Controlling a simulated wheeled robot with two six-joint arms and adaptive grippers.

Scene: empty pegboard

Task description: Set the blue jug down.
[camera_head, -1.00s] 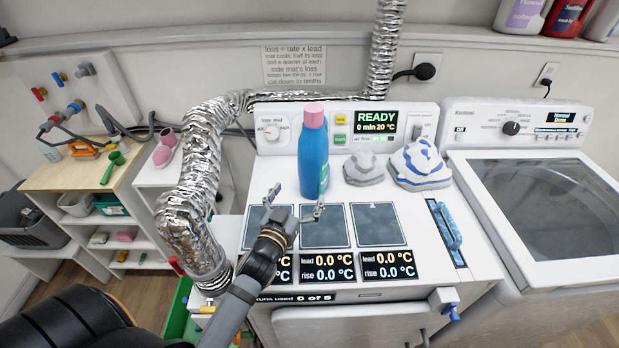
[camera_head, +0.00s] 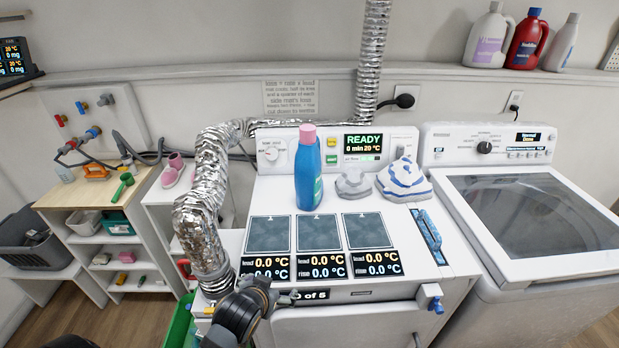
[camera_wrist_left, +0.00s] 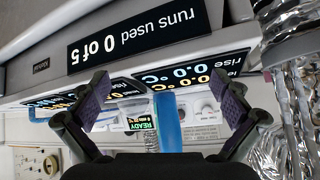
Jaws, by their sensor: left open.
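The blue jug (camera_head: 308,178), with a pink cap, stands upright on the white machine top (camera_head: 262,200), behind the dark pads. It also shows upside down in the left wrist view as a blue strip (camera_wrist_left: 168,125), partly cut off by my gripper. My left gripper (camera_head: 280,294) is in front of the machine's front edge, well apart from the jug. In the left wrist view my left gripper (camera_wrist_left: 163,92) has its fingers spread with nothing held between them. My right gripper is not in view.
Three dark pads (camera_head: 319,234) lie in front of the jug, with lit temperature readouts. Grey (camera_head: 352,185) and blue-striped (camera_head: 404,180) cloth bundles sit right of it. A silver foil duct (camera_head: 203,210) rises at the left. A blue-handled piece (camera_head: 427,232) lies at the right.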

